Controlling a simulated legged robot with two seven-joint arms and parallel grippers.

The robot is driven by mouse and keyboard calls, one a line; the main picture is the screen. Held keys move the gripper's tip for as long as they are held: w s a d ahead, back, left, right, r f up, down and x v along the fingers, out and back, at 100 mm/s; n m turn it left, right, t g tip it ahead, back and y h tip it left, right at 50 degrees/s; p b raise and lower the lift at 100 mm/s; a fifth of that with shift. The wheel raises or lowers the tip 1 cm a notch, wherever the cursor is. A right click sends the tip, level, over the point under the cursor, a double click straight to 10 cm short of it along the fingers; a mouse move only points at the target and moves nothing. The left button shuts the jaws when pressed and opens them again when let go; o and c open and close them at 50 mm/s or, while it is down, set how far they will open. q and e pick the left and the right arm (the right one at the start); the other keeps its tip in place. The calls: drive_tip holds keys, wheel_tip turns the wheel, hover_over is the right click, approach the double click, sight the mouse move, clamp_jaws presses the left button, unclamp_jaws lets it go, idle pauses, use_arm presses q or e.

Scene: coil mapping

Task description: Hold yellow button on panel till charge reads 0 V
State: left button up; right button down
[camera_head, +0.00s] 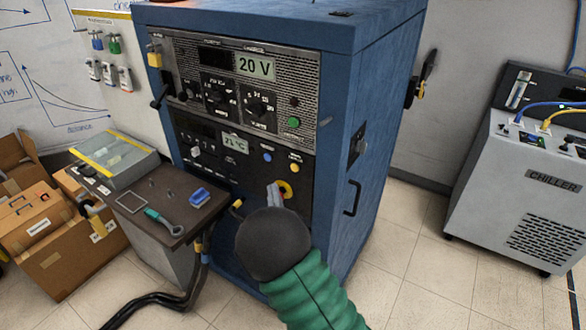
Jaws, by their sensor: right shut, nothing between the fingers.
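The panel (245,140) is the dark front of a blue cabinet. Its upper display (256,66) reads 20 V. A small yellow button (295,168) sits at the lower right of the panel, uncovered. My right gripper (274,190) is shut and empty, its pale fingers just below and left of the yellow button. It overlaps the left side of a yellow ring (287,190) in the picture; whether it touches the panel I cannot tell. The dark wrist hides part of the lower panel. My left gripper is not in view.
A blue button (267,157) and a green one (293,122) are nearby on the panel. A small shelf (165,212) with tools juts out at left. Cardboard boxes (50,235) stand further left, a chiller (540,190) at right. Cables (160,300) lie on the floor.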

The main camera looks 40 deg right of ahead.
sight(295, 167)
drive_tip(key=w+d, duration=0.1)
drive_tip(key=d, duration=0.3)
drive_tip(key=w+d, duration=0.1)
drive_tip(key=d, duration=0.1)
drive_tip(key=shift+w+d, duration=0.3)
drive_tip(key=shift+a, duration=0.15)
idle(1.5)
drive_tip(key=shift+w+d+b, duration=0.15)
drive_tip(key=shift+d+b, duration=0.15)
drive_tip(key=shift+d, duration=0.15)
drive_tip(key=shift+w+d+r, duration=0.1)
drive_tip(key=shift+d, duration=0.25)
idle(0.5)
drive_tip(key=shift+a, duration=0.15)
idle(3.1)
drive_tip(key=shift+s+a, duration=0.3)
drive_tip(key=shift+a, duration=0.25)
drive_tip(key=shift+a+b, duration=0.15)
drive_tip(key=shift+b, duration=0.15)
